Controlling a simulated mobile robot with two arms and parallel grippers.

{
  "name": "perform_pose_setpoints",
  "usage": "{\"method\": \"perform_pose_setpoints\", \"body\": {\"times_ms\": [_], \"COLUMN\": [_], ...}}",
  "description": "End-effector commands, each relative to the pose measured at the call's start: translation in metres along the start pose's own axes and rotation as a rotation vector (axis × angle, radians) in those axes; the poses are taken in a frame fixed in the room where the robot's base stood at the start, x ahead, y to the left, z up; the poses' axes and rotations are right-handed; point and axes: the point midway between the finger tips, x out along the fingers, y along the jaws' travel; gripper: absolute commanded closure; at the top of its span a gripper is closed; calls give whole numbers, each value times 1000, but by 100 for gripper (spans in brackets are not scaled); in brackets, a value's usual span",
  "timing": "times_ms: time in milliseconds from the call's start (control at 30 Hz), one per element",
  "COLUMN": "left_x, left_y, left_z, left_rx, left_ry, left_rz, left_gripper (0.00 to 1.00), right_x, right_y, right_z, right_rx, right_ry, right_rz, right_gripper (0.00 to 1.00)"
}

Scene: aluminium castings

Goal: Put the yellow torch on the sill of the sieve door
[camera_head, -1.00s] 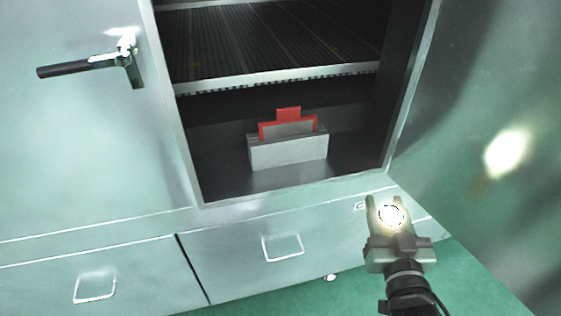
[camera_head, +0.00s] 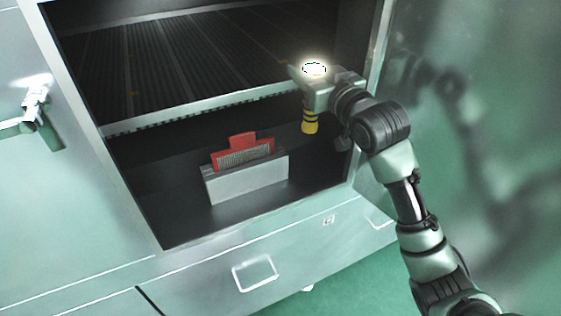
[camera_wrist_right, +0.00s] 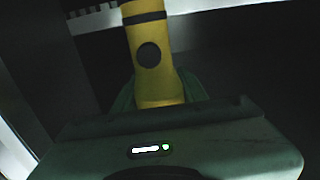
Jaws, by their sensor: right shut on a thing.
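My right gripper (camera_head: 314,84) is shut on the yellow torch (camera_head: 309,124), in front of the right part of the sieve opening. The sieve door (camera_head: 480,170) stands open at the right. My left gripper is not in view.
A grey block with a red-framed piece (camera_head: 246,178) stands inside on the dark floor, left of the torch. Sieve decks (camera_head: 180,55) with a pale front rail lie above. The floor right of the block looks clear. A drawer handle (camera_head: 255,273) sits below the sill.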

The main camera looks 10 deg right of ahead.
Motion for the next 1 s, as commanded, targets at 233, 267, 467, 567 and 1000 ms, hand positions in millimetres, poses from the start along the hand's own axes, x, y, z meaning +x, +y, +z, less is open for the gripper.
{"method": "perform_pose_setpoints", "body": {"times_ms": [233, 267, 467, 567, 1000], "left_x": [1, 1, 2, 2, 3], "left_y": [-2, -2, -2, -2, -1], "left_z": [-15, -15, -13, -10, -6], "left_rx": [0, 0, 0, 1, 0], "left_ry": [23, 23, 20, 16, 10], "left_rz": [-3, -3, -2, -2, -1], "left_gripper": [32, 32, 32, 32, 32], "right_x": [-1, 0, -1, 0, 0], "right_y": [0, 0, -1, -1, 0], "right_z": [72, 80, 119, 127, 172], "right_rx": [3, 3, 1, 1, 0], "right_ry": [-6, -5, -1, 2, 4], "right_rz": [1, 1, 0, 0, 0], "right_gripper": [100, 100, 100, 100, 100]}}
